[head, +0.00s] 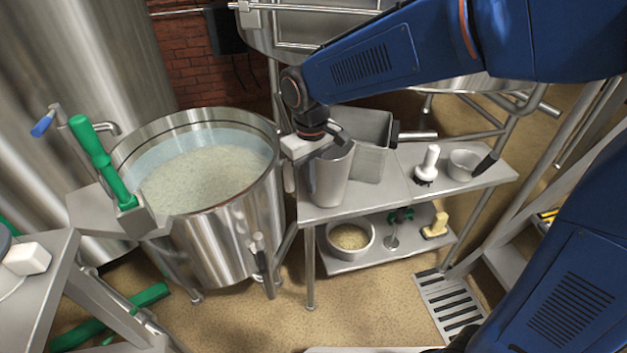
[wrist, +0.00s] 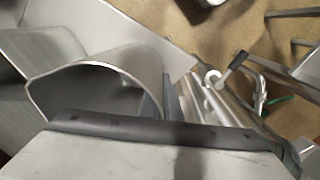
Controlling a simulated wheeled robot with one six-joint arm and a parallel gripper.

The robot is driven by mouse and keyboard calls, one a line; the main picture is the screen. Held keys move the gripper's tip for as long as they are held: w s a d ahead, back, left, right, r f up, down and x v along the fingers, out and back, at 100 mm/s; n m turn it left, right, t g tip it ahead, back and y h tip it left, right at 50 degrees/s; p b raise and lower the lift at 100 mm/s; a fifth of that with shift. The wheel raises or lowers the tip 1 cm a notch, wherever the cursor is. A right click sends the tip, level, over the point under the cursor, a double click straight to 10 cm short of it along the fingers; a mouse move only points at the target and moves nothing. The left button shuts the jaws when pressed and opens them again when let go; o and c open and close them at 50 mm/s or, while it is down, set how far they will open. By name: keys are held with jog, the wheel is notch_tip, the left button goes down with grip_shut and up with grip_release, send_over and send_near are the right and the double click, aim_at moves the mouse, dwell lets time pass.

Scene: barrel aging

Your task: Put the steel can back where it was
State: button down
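The steel can (head: 331,180) stands upright at the left end of the upper shelf of the steel stand. Its open mouth faces up, and it also shows in the wrist view (wrist: 108,72). My gripper (head: 298,165) is at the can's upper left, close beside the rim. In the head view a pale finger hangs left of the can, with a thin gap apparent between them. In the wrist view a dark finger shows close beside the can's wall.
A square steel container (head: 372,162) stands just behind the can. A white-handled brush (head: 428,163) and a small steel pot (head: 465,165) are further right on the upper shelf (head: 405,198). A bowl of grain (head: 349,240) sits below. A large filled vat (head: 215,235) stands at left.

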jog(key=c, duration=2)
grip_release()
jog(key=r, duration=1.2)
jog(key=shift+s+a+r, duration=0.1)
jog(key=shift+s+a, duration=0.05)
jog(key=shift+s, duration=0.05)
jog(key=s+d+f+m+t, duration=0.1)
jog(key=s+d+m, duration=0.15)
jog(key=d, duration=0.55)
jog(key=s+d+m+t, duration=0.1)
jog(key=s+d, duration=0.3)
jog(key=d, duration=0.5)
jog(key=s+d+f+m+t, duration=0.15)
jog(key=s+d, duration=0.25)
jog(key=d, duration=0.4)
jog(key=s+d+f+m+t, duration=0.1)
jog(key=s+d+f+m, duration=0.1)
jog(key=s+d+f, duration=0.2)
jog(key=s+d, duration=0.1)
jog(key=s, duration=0.1)
jog(key=shift+s+d+m, duration=0.3)
jog(key=shift+s+d, duration=0.1)
jog(key=shift+r, duration=0.1)
